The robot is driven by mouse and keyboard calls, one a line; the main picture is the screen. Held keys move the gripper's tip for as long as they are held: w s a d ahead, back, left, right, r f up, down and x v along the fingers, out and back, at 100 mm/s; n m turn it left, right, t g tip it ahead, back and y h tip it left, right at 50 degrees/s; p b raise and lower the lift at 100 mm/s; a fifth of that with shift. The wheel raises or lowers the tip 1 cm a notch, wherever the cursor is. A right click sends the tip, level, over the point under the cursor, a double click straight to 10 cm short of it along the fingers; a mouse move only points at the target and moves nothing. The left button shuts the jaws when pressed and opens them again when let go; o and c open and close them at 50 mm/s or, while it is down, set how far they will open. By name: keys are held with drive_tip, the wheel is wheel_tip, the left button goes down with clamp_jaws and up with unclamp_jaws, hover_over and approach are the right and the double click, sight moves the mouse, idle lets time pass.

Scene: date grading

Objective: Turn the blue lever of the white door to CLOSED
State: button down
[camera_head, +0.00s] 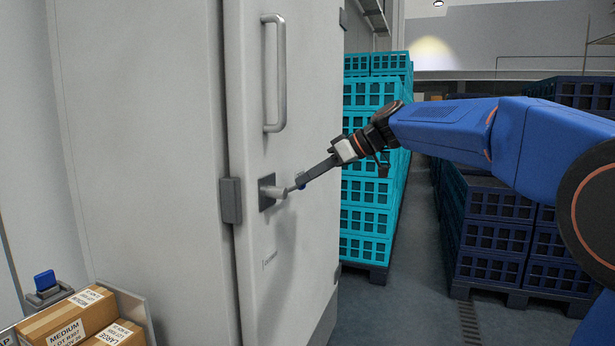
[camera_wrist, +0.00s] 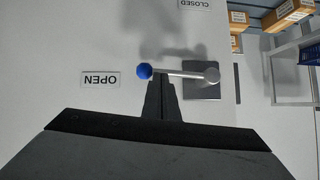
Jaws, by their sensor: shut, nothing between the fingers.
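The white door (camera_head: 305,75) fills the middle of the head view, with the lever hub (camera_head: 270,192) on its face. In the wrist view the lever's pale bar (camera_wrist: 182,72) runs from a round hub on a dark square plate (camera_wrist: 203,92) to a blue knob (camera_wrist: 145,71). The knob points toward the OPEN label (camera_wrist: 100,79); the CLOSED label (camera_wrist: 195,3) is at the top edge. My gripper (camera_head: 292,188) is shut and empty. Its fingertips (camera_wrist: 160,76) are at the bar beside the knob; I cannot tell whether they touch.
A grey vertical handle (camera_head: 279,75) is above the lever and a grey block (camera_head: 230,200) is to its left. Teal crates (camera_head: 368,195) stand behind the door's right edge, dark blue crates (camera_head: 495,240) further right. Boxes (camera_head: 65,325) sit at lower left.

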drive_tip(key=s+a+f+m+g+y, duration=0.1)
drive_tip(key=s+f+m+g+y, duration=0.1)
drive_tip(key=f+m+g+y, duration=0.1)
drive_tip(key=s+a+f+m+g+y, duration=0.1)
drive_tip(key=s+f+m+g+y, duration=0.1)
drive_tip(key=f+m, duration=0.4)
drive_tip(key=shift+s+f+m+g+y, duration=0.35)
drive_tip(key=shift+s+f+g, duration=0.4)
drive_tip(key=shift+f+g, duration=0.35)
drive_tip(key=shift+s, duration=0.1)
idle(0.5)
